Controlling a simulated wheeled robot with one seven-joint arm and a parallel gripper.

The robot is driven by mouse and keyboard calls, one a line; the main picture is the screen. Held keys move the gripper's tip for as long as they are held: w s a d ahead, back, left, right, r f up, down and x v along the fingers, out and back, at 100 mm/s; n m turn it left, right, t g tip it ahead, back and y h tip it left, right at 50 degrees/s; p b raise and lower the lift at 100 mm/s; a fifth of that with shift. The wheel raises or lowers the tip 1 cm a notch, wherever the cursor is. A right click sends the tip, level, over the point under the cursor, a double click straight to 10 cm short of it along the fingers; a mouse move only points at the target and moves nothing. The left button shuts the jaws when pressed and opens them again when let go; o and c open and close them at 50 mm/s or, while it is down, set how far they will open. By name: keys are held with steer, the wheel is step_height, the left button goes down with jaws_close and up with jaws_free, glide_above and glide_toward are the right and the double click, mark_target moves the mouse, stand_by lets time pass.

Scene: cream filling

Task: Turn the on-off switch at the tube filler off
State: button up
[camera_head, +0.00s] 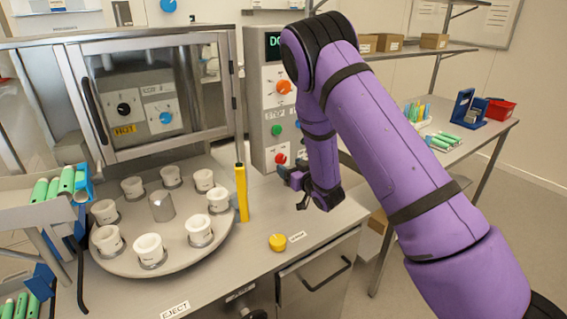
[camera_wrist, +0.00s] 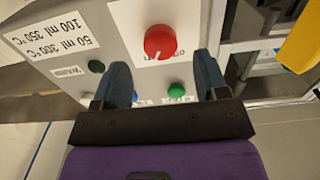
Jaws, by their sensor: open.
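The on-off switch is a round red knob on a white plate. In the wrist view the red knob (camera_wrist: 160,41) lies just beyond the gap between my fingertips, with a label beside it that reads upside down. In the head view a red knob (camera_head: 280,158) sits low on the grey control panel (camera_head: 258,120) of the tube filler. My gripper (camera_head: 296,182) is just right of and below this knob, partly hidden by its own wrist. In the wrist view the two blue fingers of my gripper (camera_wrist: 164,78) are spread apart and empty. Contact with the knob is not visible.
Green buttons (camera_wrist: 176,90) are near the knob. A yellow bar (camera_head: 241,192) stands left of the panel beside a round turntable (camera_head: 130,262) with white cups. A side table with tubes (camera_head: 440,140) is at right.

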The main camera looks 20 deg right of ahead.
mark_target(282, 161)
steer(key=shift+x, duration=2.2)
steer(key=c, duration=0.9)
